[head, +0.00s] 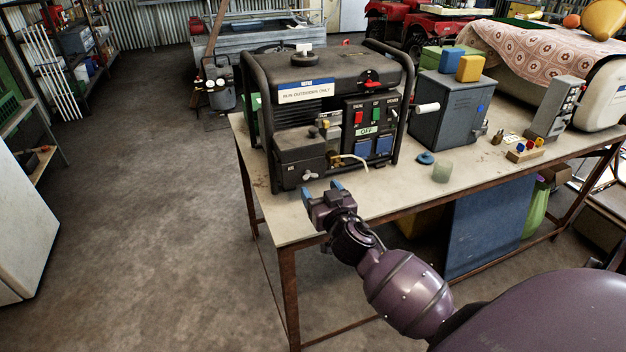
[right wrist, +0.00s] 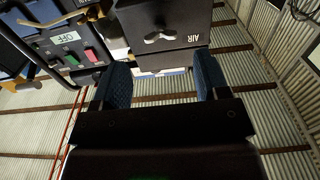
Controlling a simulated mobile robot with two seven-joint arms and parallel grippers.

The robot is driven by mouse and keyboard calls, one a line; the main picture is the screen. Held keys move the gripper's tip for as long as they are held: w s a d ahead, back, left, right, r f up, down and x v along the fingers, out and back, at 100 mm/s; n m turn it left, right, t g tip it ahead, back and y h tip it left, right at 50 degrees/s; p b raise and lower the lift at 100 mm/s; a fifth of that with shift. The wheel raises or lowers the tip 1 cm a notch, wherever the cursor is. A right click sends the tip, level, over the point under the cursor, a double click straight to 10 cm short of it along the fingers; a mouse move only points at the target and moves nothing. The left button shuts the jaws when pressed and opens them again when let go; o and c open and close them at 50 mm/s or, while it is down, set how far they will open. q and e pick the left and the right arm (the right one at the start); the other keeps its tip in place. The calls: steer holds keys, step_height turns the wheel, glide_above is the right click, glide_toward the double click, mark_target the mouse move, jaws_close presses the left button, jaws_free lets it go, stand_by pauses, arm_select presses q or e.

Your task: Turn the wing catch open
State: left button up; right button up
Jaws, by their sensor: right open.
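The wing catch (right wrist: 163,37) is a small silver two-winged knob on the dark front of the air box (right wrist: 190,14), beside the letters AIR, in the right wrist view. In the head view the wing catch (head: 310,175) is small, on the lower front of the box (head: 298,150) at the generator's left end. My right gripper (head: 322,191) is open and empty just in front of the box, at the bench's near edge. In the wrist view its blue-padded fingers (right wrist: 162,72) stand apart, with the catch beyond the gap between them, not touched. My left gripper is not in view.
The generator (head: 335,70) has a black tube frame and a control panel (head: 370,125) marked OFF. A bent yellowish lever (head: 352,158) sticks out right of the box.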

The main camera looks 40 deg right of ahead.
mark_target(311, 178)
steer(key=shift+x, duration=2.6)
steer(key=shift+a, duration=0.1)
steer(key=c, duration=0.9)
